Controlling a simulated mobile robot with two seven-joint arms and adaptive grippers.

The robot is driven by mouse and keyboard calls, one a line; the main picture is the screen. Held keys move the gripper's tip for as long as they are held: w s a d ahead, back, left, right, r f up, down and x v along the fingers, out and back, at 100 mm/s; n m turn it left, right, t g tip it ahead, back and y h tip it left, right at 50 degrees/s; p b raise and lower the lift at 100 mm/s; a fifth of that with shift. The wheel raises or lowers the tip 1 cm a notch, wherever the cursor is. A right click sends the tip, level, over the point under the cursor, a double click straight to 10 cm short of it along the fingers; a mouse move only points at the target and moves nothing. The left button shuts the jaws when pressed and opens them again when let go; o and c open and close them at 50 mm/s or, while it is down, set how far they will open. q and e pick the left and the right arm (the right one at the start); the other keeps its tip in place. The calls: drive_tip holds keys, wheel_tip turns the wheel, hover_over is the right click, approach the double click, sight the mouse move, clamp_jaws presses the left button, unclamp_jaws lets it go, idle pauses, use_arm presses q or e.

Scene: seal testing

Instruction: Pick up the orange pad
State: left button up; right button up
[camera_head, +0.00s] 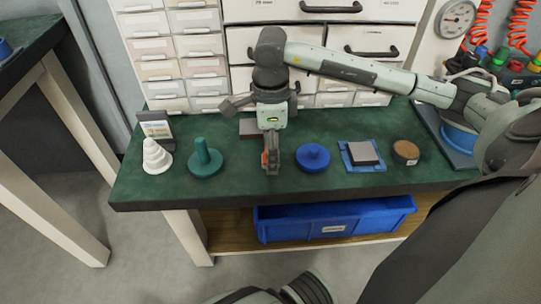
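A small orange-red patch (264,159) shows at the left side of my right gripper's fingers, low over the green bench top. It may be part of the orange pad, but most of it is hidden or too small to make out. My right gripper (271,164) comes in on the arm from the right and points down at the middle of the bench. Its fingers are seen nearly edge-on, so whether they are open or closed on the patch is unclear.
Left on the bench (230,181) are a white stepped cone (156,157) and a teal knobbed disc (206,160). Drawers (190,45) stand behind.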

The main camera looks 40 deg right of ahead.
drive_tip(key=shift+f, duration=0.1)
drive_tip(key=shift+c, duration=0.2)
drive_tip(key=c, duration=1.2)
drive_tip(key=shift+r, duration=0.45)
drive_tip(key=r, duration=0.2)
drive_tip(key=a+r, duration=0.1)
drive_tip(key=shift+s+r, duration=0.1)
drive_tip(key=shift+r, duration=0.3)
use_arm(q)
drive_tip(key=shift+s+a+f+g+p, duration=0.3)
drive_tip(key=shift+s+a+f+g, duration=0.15)
drive_tip(key=shift+f, duration=0.1)
drive_tip(key=shift+s+a+f+g+p, duration=0.35)
drive_tip(key=shift+s+f, duration=0.1)
drive_tip(key=shift+f, duration=0.1)
use_arm(e)
drive_tip(key=s+a+r, duration=0.5)
drive_tip(key=a+r, duration=0.1)
drive_tip(key=a, duration=0.3)
drive_tip(key=shift+a+r, duration=0.15)
drive_tip(key=shift+a, duration=0.05)
use_arm(q)
drive_tip(key=shift+d, duration=0.1)
